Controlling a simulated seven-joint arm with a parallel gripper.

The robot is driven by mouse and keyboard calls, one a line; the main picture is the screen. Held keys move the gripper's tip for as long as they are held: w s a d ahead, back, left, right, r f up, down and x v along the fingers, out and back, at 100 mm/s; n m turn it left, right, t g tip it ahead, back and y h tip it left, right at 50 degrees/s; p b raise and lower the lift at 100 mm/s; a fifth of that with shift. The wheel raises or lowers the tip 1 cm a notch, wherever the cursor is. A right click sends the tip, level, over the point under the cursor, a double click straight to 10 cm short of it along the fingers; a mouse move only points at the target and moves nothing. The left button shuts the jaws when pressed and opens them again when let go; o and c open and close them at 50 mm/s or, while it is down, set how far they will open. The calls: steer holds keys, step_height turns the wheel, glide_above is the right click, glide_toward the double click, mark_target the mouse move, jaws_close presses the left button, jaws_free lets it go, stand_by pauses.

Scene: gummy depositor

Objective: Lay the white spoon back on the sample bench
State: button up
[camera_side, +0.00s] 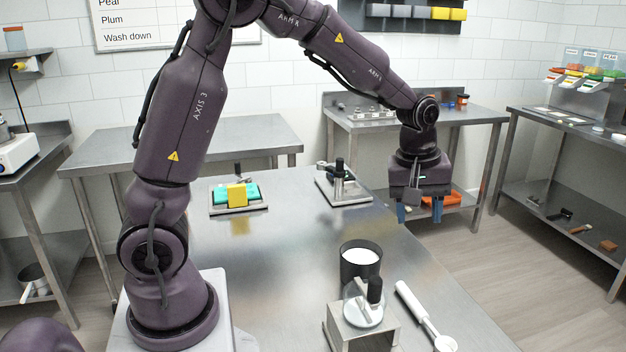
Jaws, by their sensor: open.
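The white spoon (418,308) lies at the front right of the main steel table (290,255), close to its right edge. Its handle points up and left, and its bowl is at the lower end. My gripper (419,212) has blue fingers spread apart with nothing between them. It hangs pointing down by the table's right edge, farther back than the spoon and apart from it. No label shows which surface is the sample bench; steel benches stand at the back (470,113) and at the right (545,125).
A black cup of white powder (361,260) and a steel block with a round clear top (362,322) stand left of the spoon. A tray with teal and yellow pieces (238,208) and a black-handled fixture (343,188) sit farther back. The table's middle is clear.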

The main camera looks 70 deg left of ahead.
steer(key=s+d+r+m+t, duration=0.2)
steer(key=s+r+m, duration=0.3)
steer(key=s, duration=0.5)
steer(key=s+d+r+m+t, duration=0.1)
steer(key=s+r+m+t, duration=0.1)
steer(key=s+r+m, duration=0.3)
steer(key=s+m, duration=0.3)
steer(key=s, duration=0.2)
steer(key=shift+s+d+r, duration=0.15)
steer(key=shift+s+d, duration=0.15)
steer(key=shift+d, duration=0.1)
